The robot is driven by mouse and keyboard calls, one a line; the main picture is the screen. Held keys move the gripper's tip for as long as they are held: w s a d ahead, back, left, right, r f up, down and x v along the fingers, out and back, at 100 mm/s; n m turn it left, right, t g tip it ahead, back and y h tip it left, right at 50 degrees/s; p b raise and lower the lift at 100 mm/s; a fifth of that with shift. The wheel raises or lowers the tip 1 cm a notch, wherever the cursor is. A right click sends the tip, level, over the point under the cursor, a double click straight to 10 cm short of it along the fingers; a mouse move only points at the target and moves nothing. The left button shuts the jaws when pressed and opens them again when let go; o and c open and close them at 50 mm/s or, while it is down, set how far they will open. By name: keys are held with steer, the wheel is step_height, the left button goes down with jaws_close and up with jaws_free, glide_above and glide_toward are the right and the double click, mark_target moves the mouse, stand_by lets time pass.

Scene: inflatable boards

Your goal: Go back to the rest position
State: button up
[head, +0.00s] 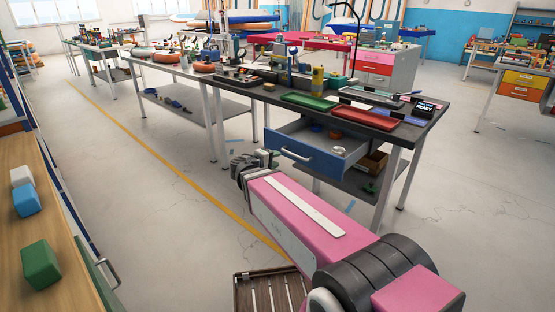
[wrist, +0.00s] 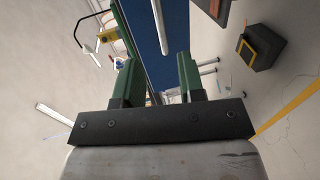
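My gripper (wrist: 156,60) shows in the wrist view with its two green fingers wide apart and nothing between them. Beyond the fingers is a blue panel with a pale bar handle, which looks like the drawer front. In the head view my pink arm reaches from the lower right toward the workbench. Its dark far end is left of the open blue drawer (head: 305,156); the fingers cannot be made out there. I cannot tell the exact gap between gripper and drawer.
The dark-topped workbench (head: 430,122) holds a green tray (head: 308,101), a red tray (head: 364,118) and tools. The drawer sticks out below it. A wooden counter (head: 62,215) with several blocks stands at the left. Open floor with a yellow line (head: 160,150) lies between.

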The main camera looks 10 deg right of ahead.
steer(key=s+d+f+m+g+y, duration=0.2)
steer(key=s+f+y, duration=0.4)
steer(key=f, duration=0.3)
steer(key=s+d+f+m+g+y, duration=0.3)
steer(key=s+f+m+g+y, duration=0.2)
steer(key=s+f+g+y, duration=0.1)
step_height(320, 180, down, 3)
steer(key=shift+s+r+m+g, duration=0.1)
steer(key=shift+s+m+g, duration=0.15)
steer(key=shift+g, duration=0.55)
